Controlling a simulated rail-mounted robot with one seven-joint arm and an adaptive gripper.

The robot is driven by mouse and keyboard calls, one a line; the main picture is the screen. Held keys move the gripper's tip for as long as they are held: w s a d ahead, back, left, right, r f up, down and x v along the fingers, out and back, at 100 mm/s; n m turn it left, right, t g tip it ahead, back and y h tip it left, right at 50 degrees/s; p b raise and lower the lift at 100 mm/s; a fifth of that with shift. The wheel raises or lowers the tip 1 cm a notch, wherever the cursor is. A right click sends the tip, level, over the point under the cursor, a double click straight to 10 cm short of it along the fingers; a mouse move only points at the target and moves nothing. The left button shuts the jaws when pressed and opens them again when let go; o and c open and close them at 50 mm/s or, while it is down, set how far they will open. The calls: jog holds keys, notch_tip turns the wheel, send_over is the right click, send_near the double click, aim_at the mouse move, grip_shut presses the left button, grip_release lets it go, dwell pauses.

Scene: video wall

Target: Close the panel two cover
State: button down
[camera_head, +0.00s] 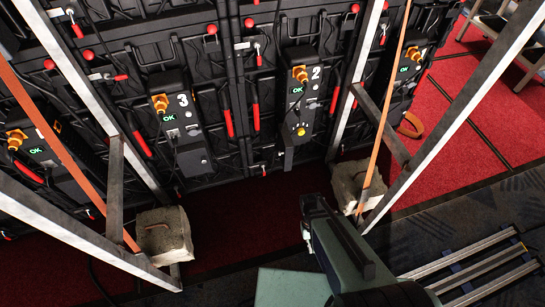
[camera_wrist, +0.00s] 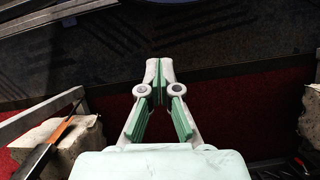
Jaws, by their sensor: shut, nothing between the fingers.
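Panel two (camera_head: 300,88) is a black unit on the video wall in the head view, marked with a white 2. It has an orange connector, a lit green OK display and a yellow button showing near its bottom. A dark flap (camera_head: 289,158) hangs below the button and looks like its cover, swung down and open. My gripper (camera_wrist: 159,68) shows in the wrist view with its pale fingers together and nothing between them. It is over the floor, apart from panel two. In the head view my arm is at the lower right, below the panel; the fingertips are not clear there.
Panel three (camera_head: 182,115) is to the left and panel one (camera_head: 409,68) to the right. Slanted metal struts (camera_head: 345,85) stand in front of the wall, with concrete blocks (camera_head: 163,235) at their feet. Metal rails (camera_head: 480,265) lie on the floor at right. Red carpet before panel two is clear.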

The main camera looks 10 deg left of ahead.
jog(key=w+a+r+n+t+h+b, duration=0.25)
jog(key=w+a+n+t+b, duration=0.4)
jog(key=w+a, duration=1.2)
jog(key=w+a+r+n+t+h+b, duration=0.1)
jog(key=w+a+r+n+h, duration=0.2)
jog(key=w+a+r+n, duration=0.75)
jog(key=n+h, duration=0.2)
send_near(282, 148)
jog(key=s+a+f, duration=0.1)
jog(key=s+f, duration=0.3)
jog(key=s, duration=0.1)
jog(key=shift+t+y, duration=0.25)
jog(key=shift+w+d+f+b, duration=0.15)
jog(key=shift+w+d, duration=0.2)
jog(key=shift+d, duration=0.35)
jog(key=shift+w+d+b, duration=0.2)
jog(key=shift+w+d, duration=0.2)
jog(key=shift+d, duration=0.25)
jog(key=shift+w+d+f+b, duration=0.15)
jog(key=shift+w+d, duration=0.2)
jog(key=shift+d, duration=0.35)
jog(key=shift+r, duration=0.1)
